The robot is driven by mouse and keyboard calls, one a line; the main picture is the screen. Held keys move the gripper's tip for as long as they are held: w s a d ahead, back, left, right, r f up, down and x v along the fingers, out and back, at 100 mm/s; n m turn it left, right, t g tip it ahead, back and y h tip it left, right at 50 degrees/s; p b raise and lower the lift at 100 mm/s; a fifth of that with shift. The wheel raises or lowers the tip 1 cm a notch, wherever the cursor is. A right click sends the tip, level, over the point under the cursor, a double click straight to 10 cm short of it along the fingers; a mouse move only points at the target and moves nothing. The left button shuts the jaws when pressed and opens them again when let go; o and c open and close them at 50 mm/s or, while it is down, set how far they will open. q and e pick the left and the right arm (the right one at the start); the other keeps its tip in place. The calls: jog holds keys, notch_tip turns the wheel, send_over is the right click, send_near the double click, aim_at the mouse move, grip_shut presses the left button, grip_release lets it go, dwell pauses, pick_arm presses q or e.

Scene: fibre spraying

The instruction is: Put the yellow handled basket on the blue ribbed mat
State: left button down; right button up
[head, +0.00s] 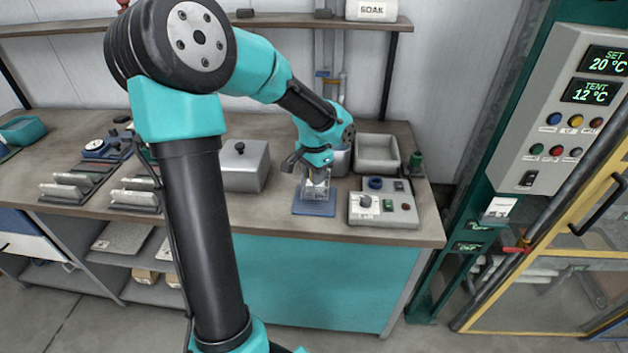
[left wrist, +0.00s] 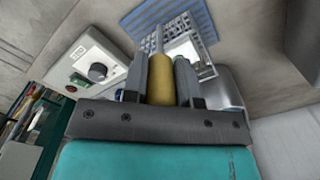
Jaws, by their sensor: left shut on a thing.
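My left gripper (head: 317,172) is shut on the yellow handle of the basket (head: 318,187), over the blue ribbed mat (head: 315,209) on the bench. In the left wrist view the yellow handle (left wrist: 160,80) stands between the two fingers (left wrist: 162,85). The grey mesh basket (left wrist: 158,35) lies beyond them, against the blue ribbed mat (left wrist: 207,20). The basket is over or on the mat; I cannot tell whether it touches. The gripper hides part of the basket in the head view. My right gripper is not in view.
A control box with a knob (head: 384,208) stands close to the right of the mat. A grey lidded box (head: 245,167) is to the left, and an empty pale tray (head: 377,155) is behind right. The bench's front edge is close in front of the mat.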

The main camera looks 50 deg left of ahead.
pick_arm(q)
jog(key=shift+f, duration=1.15)
jog(key=shift+f, duration=0.15)
jog(key=c, duration=0.9)
grip_release()
notch_tip(320, 180, up, 12)
jog(key=shift+r, duration=0.15)
